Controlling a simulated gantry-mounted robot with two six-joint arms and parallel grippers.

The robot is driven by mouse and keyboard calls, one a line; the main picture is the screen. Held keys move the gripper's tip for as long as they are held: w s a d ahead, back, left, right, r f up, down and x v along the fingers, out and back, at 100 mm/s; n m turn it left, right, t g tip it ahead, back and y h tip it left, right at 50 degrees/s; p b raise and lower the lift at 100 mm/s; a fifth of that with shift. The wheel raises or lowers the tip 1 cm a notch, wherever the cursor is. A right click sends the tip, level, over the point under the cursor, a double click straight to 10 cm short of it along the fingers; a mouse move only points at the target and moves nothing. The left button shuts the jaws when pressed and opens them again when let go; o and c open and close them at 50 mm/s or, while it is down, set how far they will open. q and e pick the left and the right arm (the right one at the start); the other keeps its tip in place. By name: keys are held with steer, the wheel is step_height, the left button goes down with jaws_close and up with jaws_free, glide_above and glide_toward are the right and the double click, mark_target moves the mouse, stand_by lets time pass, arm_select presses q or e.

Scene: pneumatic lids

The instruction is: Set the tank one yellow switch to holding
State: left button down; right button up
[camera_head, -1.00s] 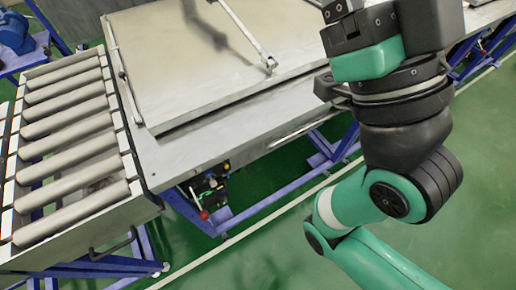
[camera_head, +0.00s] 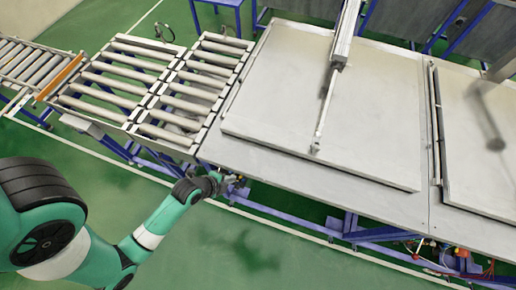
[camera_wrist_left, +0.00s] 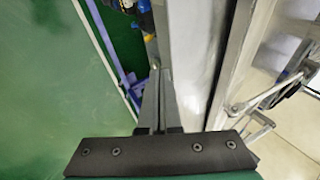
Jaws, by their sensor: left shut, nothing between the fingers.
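Tank one appears to be the steel table with a large flat lid (camera_head: 320,110), closed flat in the middle of the head view. My left gripper (camera_head: 226,182) reaches in from the left to the near left corner of this table, just below its edge. It is shut and empty; its closed fingers also show in the left wrist view (camera_wrist_left: 159,72). Small blue and yellow parts (camera_wrist_left: 135,8) lie beyond the fingertips at the top of that view, under the table edge. I cannot tell the yellow switch or its setting among them. My right gripper is out of view.
Roller conveyors (camera_head: 150,85) stand left of the table. A second lidded table (camera_head: 485,130) is on the right, with small valve parts (camera_head: 440,255) below its edge. The table edge (camera_wrist_left: 195,70) runs close beside my left fingers. Green floor (camera_head: 250,255) in front is open.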

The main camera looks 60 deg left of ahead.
arm_select(q)
steer(key=shift+n+g, duration=0.4)
steer(key=s, duration=0.1)
steer(key=s+r+p, duration=0.1)
steer(key=s+r, duration=0.1)
steer(key=s, duration=0.1)
steer(key=shift+p, duration=0.4)
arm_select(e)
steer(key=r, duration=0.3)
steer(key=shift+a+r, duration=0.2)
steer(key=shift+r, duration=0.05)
arm_select(q)
steer(key=b+x, duration=0.3)
steer(key=x, duration=1.1)
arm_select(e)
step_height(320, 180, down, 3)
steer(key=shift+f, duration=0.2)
arm_select(q)
steer(key=shift+w+b, duration=0.1)
steer(key=shift+b, duration=0.2)
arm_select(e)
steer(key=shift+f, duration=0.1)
